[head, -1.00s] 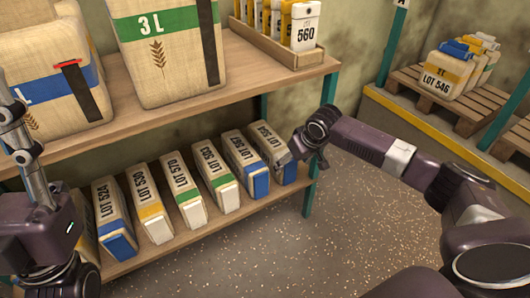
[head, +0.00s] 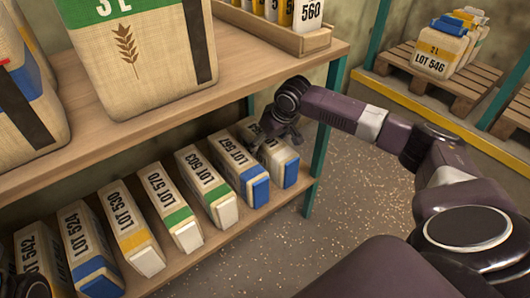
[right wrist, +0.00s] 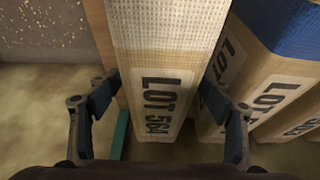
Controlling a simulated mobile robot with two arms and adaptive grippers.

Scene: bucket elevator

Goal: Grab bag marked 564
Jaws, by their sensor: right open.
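The bag marked LOT 564 (head: 276,157) is beige with a blue end. It stands at the right end of the row on the lower shelf. In the right wrist view its label, LOT 564 (right wrist: 155,100), is readable. In the right wrist view my right gripper (right wrist: 160,98) is open, with one finger on each side of the bag. I cannot tell whether the fingers touch it. Only a dark part of my left gripper shows at the lower left corner.
The bag LOT 567 (head: 240,168) stands close on the left of it, then several more bags. The upper shelf (head: 250,75) overhangs the row and bears large sacks and a wooden tray (head: 316,42). A green post (head: 318,150) stands close on the right.

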